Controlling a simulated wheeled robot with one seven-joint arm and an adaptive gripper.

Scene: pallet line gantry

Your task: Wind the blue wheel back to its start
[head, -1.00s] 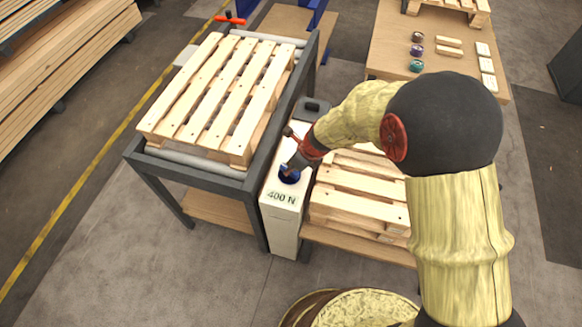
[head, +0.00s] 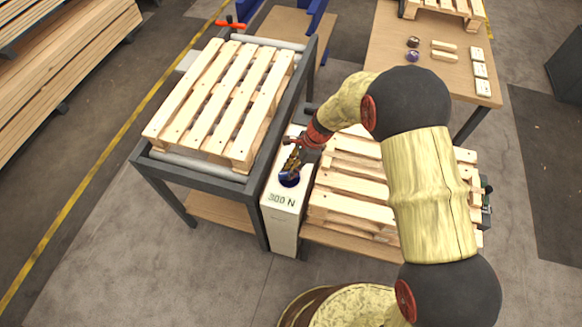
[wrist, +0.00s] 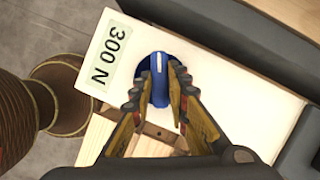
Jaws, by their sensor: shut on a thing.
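The blue wheel (wrist: 157,68) sits on top of a white box, with a pale pointer line on its face. My gripper (wrist: 158,80) is shut on the wheel, one finger on each side of it. In the head view the wheel (head: 289,180) shows as a small blue disc under my gripper (head: 290,172), partly hidden by the fingers. The white box (head: 281,222) carries a label (wrist: 118,50) that reads 300 N.
A pallet (head: 225,100) lies on the grey roller frame (head: 200,182) left of the box. Stacked pallets (head: 345,195) stand to the right. A wooden table (head: 385,75) with small blocks and round pieces is at the back right.

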